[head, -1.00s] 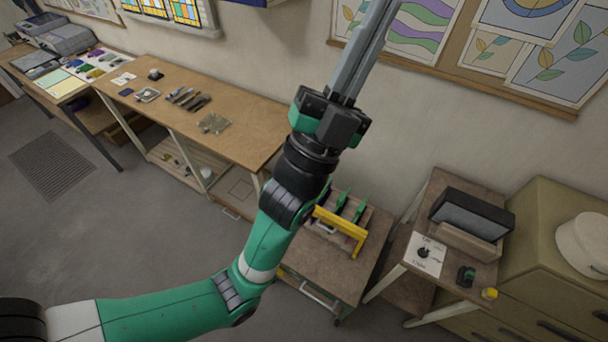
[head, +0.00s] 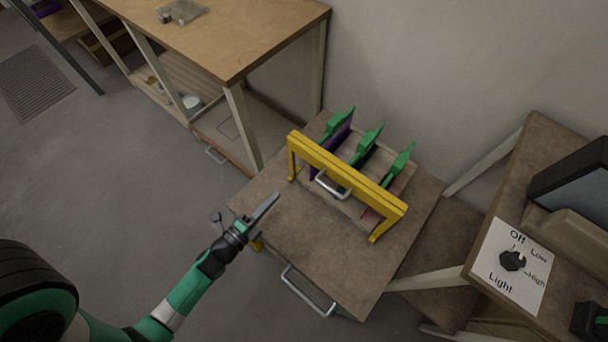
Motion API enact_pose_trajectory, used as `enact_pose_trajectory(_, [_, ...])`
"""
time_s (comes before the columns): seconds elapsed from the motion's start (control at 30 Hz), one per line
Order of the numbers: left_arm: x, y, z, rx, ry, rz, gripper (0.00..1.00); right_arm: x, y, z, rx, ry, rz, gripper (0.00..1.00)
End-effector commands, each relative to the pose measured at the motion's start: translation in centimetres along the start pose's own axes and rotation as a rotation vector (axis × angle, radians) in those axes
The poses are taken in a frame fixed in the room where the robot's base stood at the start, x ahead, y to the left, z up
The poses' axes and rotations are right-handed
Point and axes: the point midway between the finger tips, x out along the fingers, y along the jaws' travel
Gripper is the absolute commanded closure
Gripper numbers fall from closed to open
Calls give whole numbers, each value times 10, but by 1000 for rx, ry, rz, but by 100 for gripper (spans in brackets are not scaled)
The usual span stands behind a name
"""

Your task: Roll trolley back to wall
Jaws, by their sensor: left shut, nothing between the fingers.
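The trolley (head: 320,250) has a brown top and stands between the workbench and the small side table, at a slant to them. A metal handle (head: 308,292) sticks out from its front side. On its top is a yellow frame (head: 345,172) with a metal loop handle and several green-handled pieces behind it. My left gripper (head: 272,202) is shut and empty, over or beside the trolley's left front edge, to the upper left of the front handle. I cannot tell whether it touches the trolley.
The workbench (head: 235,45) stands at upper left, its near leg close to the trolley. The side table (head: 555,190) with a light dial card (head: 510,263) is at the right. The wall (head: 430,70) is behind. Open floor (head: 120,190) lies to the left.

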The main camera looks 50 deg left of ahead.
Motion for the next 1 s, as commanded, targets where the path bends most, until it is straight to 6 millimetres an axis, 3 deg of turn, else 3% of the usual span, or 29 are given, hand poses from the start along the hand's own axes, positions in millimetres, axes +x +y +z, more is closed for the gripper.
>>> enact_pose_trajectory(0.03, [0,8,2,0,-6,-2,100,-6,0,5,0,1,0,50])
enact_pose_trajectory(0.37, [15,4,3,1,-7,-7,100,-7,0,6,0,1,0,50])
enact_pose_trajectory(0.8, [106,3,3,1,-6,-8,100,-23,0,21,0,0,0,50])
enact_pose_trajectory(1.0, [134,3,4,-1,-8,-6,100,-27,0,25,0,0,0,50])
